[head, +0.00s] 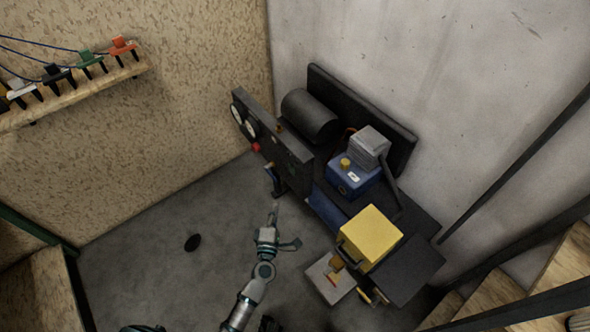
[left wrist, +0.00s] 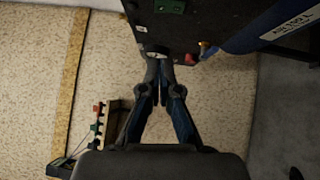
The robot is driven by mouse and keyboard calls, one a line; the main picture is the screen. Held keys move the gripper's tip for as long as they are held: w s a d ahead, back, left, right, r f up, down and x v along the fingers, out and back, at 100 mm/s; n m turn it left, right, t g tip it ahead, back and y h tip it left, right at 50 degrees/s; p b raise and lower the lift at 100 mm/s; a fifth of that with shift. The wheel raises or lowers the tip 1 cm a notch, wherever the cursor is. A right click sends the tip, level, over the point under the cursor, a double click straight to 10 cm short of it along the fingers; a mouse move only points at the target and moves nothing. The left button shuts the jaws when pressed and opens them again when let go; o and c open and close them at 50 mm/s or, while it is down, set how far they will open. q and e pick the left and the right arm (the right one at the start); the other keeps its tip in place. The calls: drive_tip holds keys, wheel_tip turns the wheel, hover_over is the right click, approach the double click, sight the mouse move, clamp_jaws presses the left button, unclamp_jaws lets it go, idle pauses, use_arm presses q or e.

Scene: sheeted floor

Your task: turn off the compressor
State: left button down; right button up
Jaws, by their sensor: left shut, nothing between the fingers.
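The compressor stands against the grey wall in the head view, with a dark upright panel (head: 291,160) at its left end. The panel carries round white gauges (head: 243,120) and a red knob (head: 256,147). In the left wrist view, the panel (left wrist: 185,25) fills the top, with the red knob (left wrist: 190,57) at its edge. My left gripper (head: 275,208) is shut and empty, below the panel in the head view. In the wrist view its fingertips (left wrist: 158,70) lie close to the panel, left of the red knob; I cannot tell whether they touch. My right gripper is not in view.
A blue box (head: 352,181), a black cylinder (head: 309,115) and a yellow box (head: 370,237) sit on the dark base. A shelf (head: 75,92) with coloured clamps is on the left wall. The floor (head: 160,270) left of my arm is mostly clear.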

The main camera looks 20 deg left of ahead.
use_arm(q)
approach(289, 167)
drive_tip(key=a, duration=0.3)
drive_tip(key=w, duration=0.3)
drive_tip(key=w+d+b, duration=0.1)
drive_tip(key=w, duration=0.2)
drive_tip(key=shift+w+d, duration=0.2)
drive_tip(key=shift+w, duration=0.15)
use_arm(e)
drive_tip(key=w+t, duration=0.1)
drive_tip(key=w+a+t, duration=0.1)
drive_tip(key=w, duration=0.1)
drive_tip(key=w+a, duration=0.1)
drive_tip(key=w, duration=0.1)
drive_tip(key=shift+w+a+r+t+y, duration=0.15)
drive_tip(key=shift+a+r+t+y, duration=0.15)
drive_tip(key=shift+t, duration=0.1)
use_arm(q)
drive_tip(key=shift+d+r, duration=0.2)
drive_tip(key=shift+d, duration=0.1)
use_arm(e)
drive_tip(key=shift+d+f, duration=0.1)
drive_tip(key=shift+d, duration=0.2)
use_arm(q)
drive_tip(key=shift+w+r, duration=0.1)
drive_tip(key=shift+a, duration=0.1)
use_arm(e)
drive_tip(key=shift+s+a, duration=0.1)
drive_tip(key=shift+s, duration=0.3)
